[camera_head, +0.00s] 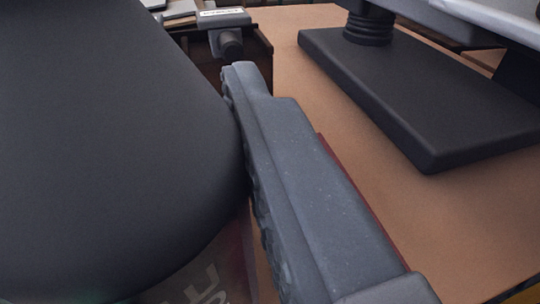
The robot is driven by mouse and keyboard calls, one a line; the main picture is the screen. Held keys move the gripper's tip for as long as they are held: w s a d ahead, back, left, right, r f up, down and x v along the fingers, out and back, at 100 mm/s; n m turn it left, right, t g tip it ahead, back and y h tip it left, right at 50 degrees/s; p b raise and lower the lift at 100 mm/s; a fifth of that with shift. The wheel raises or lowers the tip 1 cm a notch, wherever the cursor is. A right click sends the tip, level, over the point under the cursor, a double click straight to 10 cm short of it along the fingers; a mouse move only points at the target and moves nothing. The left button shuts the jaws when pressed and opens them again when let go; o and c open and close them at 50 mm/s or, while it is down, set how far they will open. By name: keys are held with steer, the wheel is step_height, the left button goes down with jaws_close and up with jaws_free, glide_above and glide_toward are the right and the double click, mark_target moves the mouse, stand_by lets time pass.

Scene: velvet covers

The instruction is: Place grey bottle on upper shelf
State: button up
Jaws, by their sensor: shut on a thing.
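A large, dark grey rounded body, which looks like the grey bottle (100,130), fills the left of the view very close to the camera. Pale lettering shows below it at the bottom edge. One grey finger of my gripper (243,95) runs up the middle, its ridged inner pad against the right side of the bottle. My gripper is shut on the bottle. The other finger is hidden, as are the bottle's far side and ends. I cannot make out the upper shelf.
A brown flat surface (455,220) spreads to the right. A dark slab-like base (410,95) with a ribbed post rests on it, under a pale grey panel (505,15). A grey labelled fitting (222,18) stands beyond the fingertip. Bare surface lies right of the finger.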

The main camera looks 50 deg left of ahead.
mark_target(199, 226)
steer(key=shift+w, duration=0.6)
step_height(199, 226, down, 4)
steer(key=b, duration=0.3)
steer(key=shift+r+b, duration=0.2)
steer(key=shift+b, duration=0.15)
steer(key=shift+f, duration=0.15)
steer(key=o, duration=1.2)
steer(key=shift+f, duration=0.1)
steer(key=shift+d+r, duration=0.2)
steer(key=shift+r, duration=0.1)
steer(key=p+v, duration=0.2)
steer(key=v, duration=0.9)
steer(key=shift+s+d+f, duration=0.1)
steer(key=shift+s+d, duration=0.1)
steer(key=shift+d, duration=0.1)
